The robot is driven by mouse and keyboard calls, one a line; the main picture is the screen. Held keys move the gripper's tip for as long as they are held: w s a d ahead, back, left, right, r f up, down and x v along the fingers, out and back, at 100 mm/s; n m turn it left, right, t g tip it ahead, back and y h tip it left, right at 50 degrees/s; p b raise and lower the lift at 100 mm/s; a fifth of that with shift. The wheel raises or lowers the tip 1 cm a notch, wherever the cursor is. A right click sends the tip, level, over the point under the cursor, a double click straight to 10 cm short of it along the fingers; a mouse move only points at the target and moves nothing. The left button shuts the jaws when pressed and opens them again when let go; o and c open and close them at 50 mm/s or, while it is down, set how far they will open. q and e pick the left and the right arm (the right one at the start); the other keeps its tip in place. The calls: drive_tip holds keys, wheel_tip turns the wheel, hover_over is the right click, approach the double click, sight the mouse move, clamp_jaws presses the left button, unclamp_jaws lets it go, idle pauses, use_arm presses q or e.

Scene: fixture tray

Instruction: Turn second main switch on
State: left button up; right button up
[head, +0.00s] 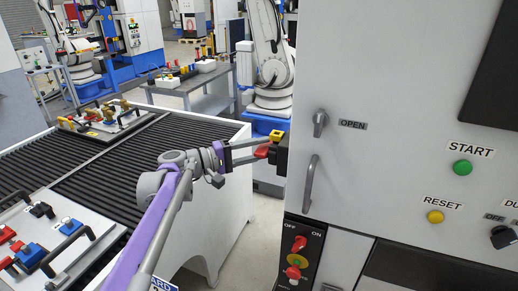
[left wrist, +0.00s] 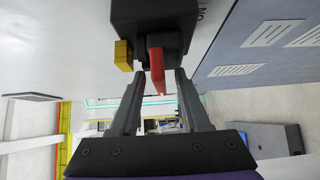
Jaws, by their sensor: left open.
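A black switch box (head: 282,157) sticks out from the left side of the grey machine cabinet. It has a red lever (head: 262,152) and a yellow block (head: 276,134). In the left wrist view the box (left wrist: 155,22), red lever (left wrist: 157,68) and yellow block (left wrist: 123,55) show close up. My left gripper (head: 265,147) is open at this box; its fingers (left wrist: 159,75) stand either side of the red lever, with gaps visible. A red OFF/ON rotary switch (head: 299,244) sits on the black lower front panel. My right gripper is out of view.
The cabinet front has a door handle (head: 311,183), an OPEN knob (head: 320,123), a green START button (head: 462,167) and a yellow RESET button (head: 435,217). A ribbed roller table (head: 150,150) with fixture plates stands left, below my arm.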

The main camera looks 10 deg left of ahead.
use_arm(q)
clamp_jaws()
